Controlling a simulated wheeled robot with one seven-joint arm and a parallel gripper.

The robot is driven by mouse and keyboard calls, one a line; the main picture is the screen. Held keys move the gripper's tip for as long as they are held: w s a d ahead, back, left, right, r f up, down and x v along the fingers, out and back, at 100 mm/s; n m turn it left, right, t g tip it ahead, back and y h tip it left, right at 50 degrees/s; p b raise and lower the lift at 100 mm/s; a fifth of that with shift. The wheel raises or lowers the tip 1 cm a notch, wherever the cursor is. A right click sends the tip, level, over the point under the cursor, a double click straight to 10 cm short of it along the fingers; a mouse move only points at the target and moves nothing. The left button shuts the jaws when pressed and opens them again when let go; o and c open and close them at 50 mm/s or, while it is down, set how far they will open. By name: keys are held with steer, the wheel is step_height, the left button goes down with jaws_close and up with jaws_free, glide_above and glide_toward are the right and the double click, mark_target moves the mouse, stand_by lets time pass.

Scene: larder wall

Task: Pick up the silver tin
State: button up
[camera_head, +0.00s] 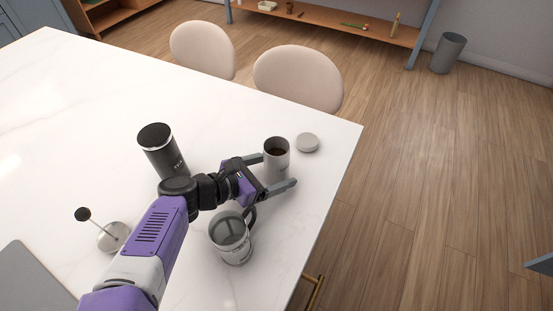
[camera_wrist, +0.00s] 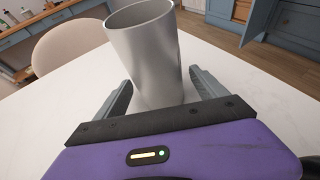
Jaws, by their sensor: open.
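The silver tin (camera_head: 276,164) stands upright and open-topped on the white table, with dark contents showing inside. In the wrist view the tin (camera_wrist: 148,55) rises between the two fingers. My gripper (camera_head: 279,172) is open, with one finger on each side of the tin; it also shows in the wrist view (camera_wrist: 160,92). I cannot tell whether either finger touches the tin. The tin's lower part is partly hidden by my gripper. A round pale lid (camera_head: 307,142) lies on the table just beyond the tin.
A black canister (camera_head: 160,150) stands left of my gripper. A glass press jug (camera_head: 231,240) stands close in front of it. A plunger with a black knob (camera_head: 111,236) lies at the left. The table's right edge (camera_head: 335,190) is near the tin. Two chairs (camera_head: 298,78) stand behind.

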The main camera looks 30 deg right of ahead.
steer(key=shift+d+f, duration=0.2)
steer(key=shift+d, duration=0.15)
steer(key=shift+c, duration=0.2)
steer(key=c, duration=1.6)
steer(key=shift+r, duration=0.1)
